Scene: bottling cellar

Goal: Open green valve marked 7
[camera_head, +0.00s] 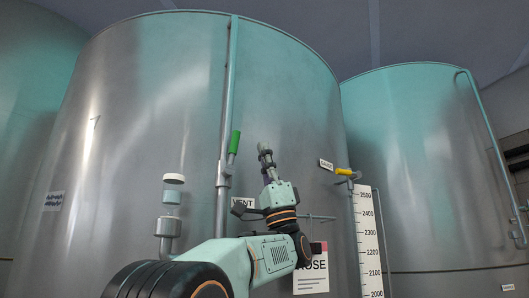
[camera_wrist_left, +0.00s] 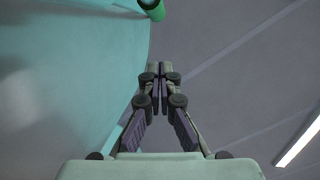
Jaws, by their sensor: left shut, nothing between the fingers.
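A green valve handle (camera_head: 234,142) sticks up beside the vertical pipe on the large steel tank in the head view. The handle's lever joins the pipe at its lower end. No number 7 can be read on it. A green cylinder end, probably this handle (camera_wrist_left: 151,9), shows at the top of the left wrist view. My left gripper (camera_head: 263,149) is shut and empty, pointing up, a little right of the handle and apart from it in the picture. Its closed fingertips also show in the left wrist view (camera_wrist_left: 160,70). My right gripper is not in view.
The large tank (camera_head: 150,110) fills the middle. A VENT sign (camera_head: 243,202) sits low beside the pipe (camera_head: 227,100). A yellow handle (camera_head: 343,171) is near the GAUGE sign (camera_head: 326,164) and the numbered scale (camera_head: 368,240). A capped fitting (camera_head: 172,195) stands left.

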